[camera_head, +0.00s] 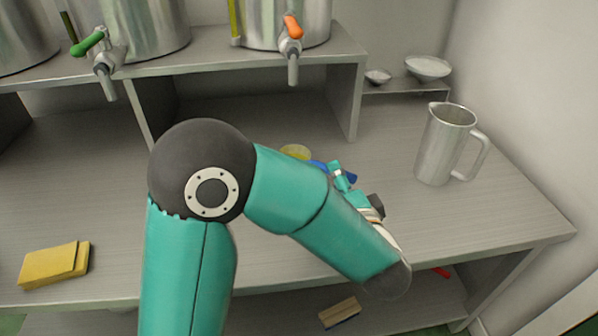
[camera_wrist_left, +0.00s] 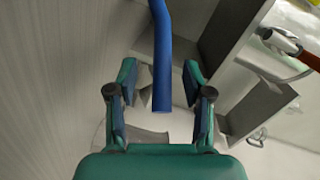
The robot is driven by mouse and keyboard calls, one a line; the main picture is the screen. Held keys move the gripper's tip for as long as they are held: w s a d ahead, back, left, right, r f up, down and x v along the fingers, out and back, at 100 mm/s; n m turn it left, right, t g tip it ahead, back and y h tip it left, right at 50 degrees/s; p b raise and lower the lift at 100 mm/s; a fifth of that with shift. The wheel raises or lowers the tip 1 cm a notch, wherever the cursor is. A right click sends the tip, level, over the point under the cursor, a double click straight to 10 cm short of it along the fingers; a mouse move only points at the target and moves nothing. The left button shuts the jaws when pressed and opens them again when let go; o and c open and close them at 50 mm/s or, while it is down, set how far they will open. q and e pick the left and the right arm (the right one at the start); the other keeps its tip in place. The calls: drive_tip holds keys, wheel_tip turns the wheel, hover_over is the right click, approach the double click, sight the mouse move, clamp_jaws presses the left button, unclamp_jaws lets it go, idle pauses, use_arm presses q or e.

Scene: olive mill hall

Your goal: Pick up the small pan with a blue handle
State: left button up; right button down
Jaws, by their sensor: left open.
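In the head view my left arm reaches in across the worktop and hides much of it. My left gripper (camera_head: 344,176) is low over the worktop, partly hidden behind its own arm. In the left wrist view the gripper (camera_wrist_left: 160,80) is open, with one finger on each side of a blue handle (camera_wrist_left: 162,60). Gaps show between the handle and both fingers. A small blue piece, apparently the handle (camera_head: 318,165), shows beside the gripper in the head view. The pan's body cannot be made out. My right gripper is not in view.
A metal pitcher (camera_head: 446,145) stands to the right of the gripper. A pale yellow round thing (camera_head: 296,152) lies behind the arm. Steel tanks with green (camera_head: 88,43) and orange (camera_head: 293,27) taps stand on the raised shelf.

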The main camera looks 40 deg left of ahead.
use_arm(q)
drive_tip(key=shift+b+x, duration=0.35)
drive_tip(key=shift+x, duration=1.15)
drive_tip(key=shift+s, duration=0.1)
clamp_jaws()
drive_tip(key=shift+r, duration=0.1)
